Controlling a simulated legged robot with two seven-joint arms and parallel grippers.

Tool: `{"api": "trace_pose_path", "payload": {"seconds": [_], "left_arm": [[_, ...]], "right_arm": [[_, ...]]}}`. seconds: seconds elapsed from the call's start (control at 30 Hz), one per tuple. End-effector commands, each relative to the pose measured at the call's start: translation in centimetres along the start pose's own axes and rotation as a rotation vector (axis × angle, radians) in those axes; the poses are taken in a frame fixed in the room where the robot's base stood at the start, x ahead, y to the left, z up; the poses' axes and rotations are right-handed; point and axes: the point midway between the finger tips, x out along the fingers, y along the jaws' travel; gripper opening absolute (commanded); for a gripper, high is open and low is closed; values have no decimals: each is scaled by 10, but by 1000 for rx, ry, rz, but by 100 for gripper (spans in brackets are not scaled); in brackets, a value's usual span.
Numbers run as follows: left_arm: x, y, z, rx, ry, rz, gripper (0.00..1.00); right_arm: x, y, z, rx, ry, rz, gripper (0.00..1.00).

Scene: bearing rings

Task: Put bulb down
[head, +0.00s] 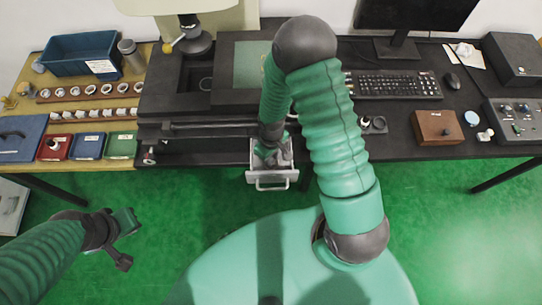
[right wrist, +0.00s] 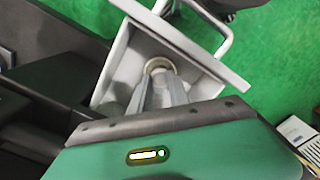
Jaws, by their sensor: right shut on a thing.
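My right gripper (head: 273,155) reaches down into a small open grey drawer (head: 271,174) under the table's front edge. In the right wrist view its fingers (right wrist: 160,86) are close together at a small round, ring-like thing (right wrist: 159,65), inside the drawer walls (right wrist: 121,66). I cannot tell whether this thing touches the drawer floor. It looks like a metal ring; I cannot make out a bulb in it. My left gripper (head: 127,237) is open and empty over the green floor, left of my body.
The black table carries a microscope stand (head: 194,40), keyboard (head: 395,85), wooden box (head: 438,128) and control box (head: 515,118). On the left are a blue bin (head: 80,55), rows of rings (head: 90,90) and coloured trays (head: 88,146). The floor in front is clear.

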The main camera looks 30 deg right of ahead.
Motion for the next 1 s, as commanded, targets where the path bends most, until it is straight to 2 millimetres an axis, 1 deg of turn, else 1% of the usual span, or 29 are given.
{"api": "trace_pose_path", "payload": {"seconds": [0.13, 0.23, 0.27, 0.4, 0.67, 0.77, 0.87, 0.97, 1.0], "left_arm": [[0, 0, 0, 0, 0, 0, 0], [2, 0, 0, 0, 0, 0, 0], [2, 0, 0, 0, 0, 0, 0], [1, 0, 0, 0, 0, 0, 0], [1, 0, 0, 0, 0, 0, 0], [-1, 0, 0, 0, 0, 0, 0], [-1, 0, 0, 0, 0, 0, 0], [-3, 0, -1, 0, 0, 0, 0], [-3, 0, -1, 0, 0, 0, 0]], "right_arm": [[-1, 0, 0, 0, 1, 0, 0], [2, 0, 0, 0, 0, 0, 0], [2, 0, -1, 0, 0, 0, 24], [1, 0, -1, 0, 0, 0, 43], [1, 0, -1, 0, 0, 0, 43], [-4, 0, -1, 0, 1, 0, 43], [-20, 0, -2, 0, 5, 1, 43], [-45, 1, -2, 2, 7, 2, 43], [-56, 1, -2, 1, 7, 2, 43]]}}
